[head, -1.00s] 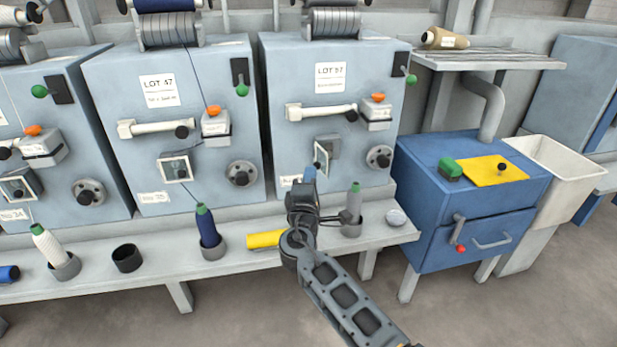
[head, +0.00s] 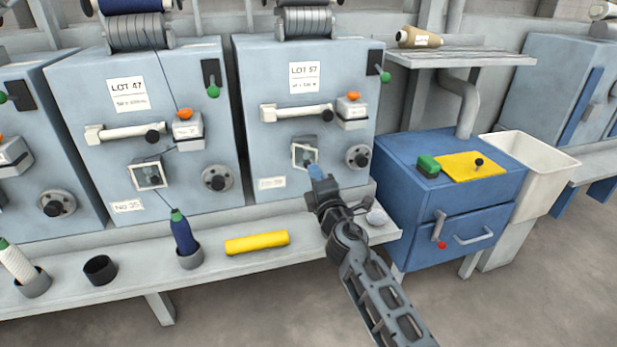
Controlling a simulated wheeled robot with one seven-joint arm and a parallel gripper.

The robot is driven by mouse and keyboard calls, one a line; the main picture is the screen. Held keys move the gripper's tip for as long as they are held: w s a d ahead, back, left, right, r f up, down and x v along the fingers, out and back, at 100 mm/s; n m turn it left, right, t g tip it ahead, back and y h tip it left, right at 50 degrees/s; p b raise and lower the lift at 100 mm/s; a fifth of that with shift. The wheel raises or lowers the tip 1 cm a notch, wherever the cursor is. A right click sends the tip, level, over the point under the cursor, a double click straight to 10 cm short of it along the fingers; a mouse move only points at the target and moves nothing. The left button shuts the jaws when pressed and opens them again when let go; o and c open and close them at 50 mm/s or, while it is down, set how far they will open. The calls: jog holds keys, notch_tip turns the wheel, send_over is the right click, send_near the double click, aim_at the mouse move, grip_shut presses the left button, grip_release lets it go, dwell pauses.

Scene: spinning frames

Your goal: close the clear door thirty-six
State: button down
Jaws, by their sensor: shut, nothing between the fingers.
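The clear door (head: 303,155) is a small window in a pale frame on the front of the LOT 57 machine (head: 345,70). It lies nearly flat against the machine; I cannot tell whether it is fully flush. The label (head: 271,183) below it is too blurred to read surely. My wrist and arm hide part of the shelf.
On the shelf (head: 130,285) are a yellow roll (head: 257,243), a blue cone in a cup (head: 184,235) and an empty black cup (head: 100,270). A knob (head: 358,156) is right of the door. A blue cabinet (head: 410,185) and white bin (head: 535,165) stand further right.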

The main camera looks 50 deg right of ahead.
jog(key=shift+s+d+r+n+t+y+p, duration=0.1)
jog(key=shift+d+r+n+t+y+p, duration=0.25)
jog(key=shift+d+y+p, duration=0.2)
jog(key=shift+d+f+n+t+y+p, duration=0.1)
jog(key=shift+d+n+t+y+p, duration=0.2)
jog(key=shift+d+n+y, duration=0.1)
jog(key=shift+w+d+f+p, duration=0.15)
jog(key=shift+d+p, duration=0.15)
jog(key=shift+d, duration=0.8)
jog(key=shift+w+d+f+p, duration=0.1)
jog(key=shift+d+p, duration=0.15)
jog(key=shift+d, duration=0.95)
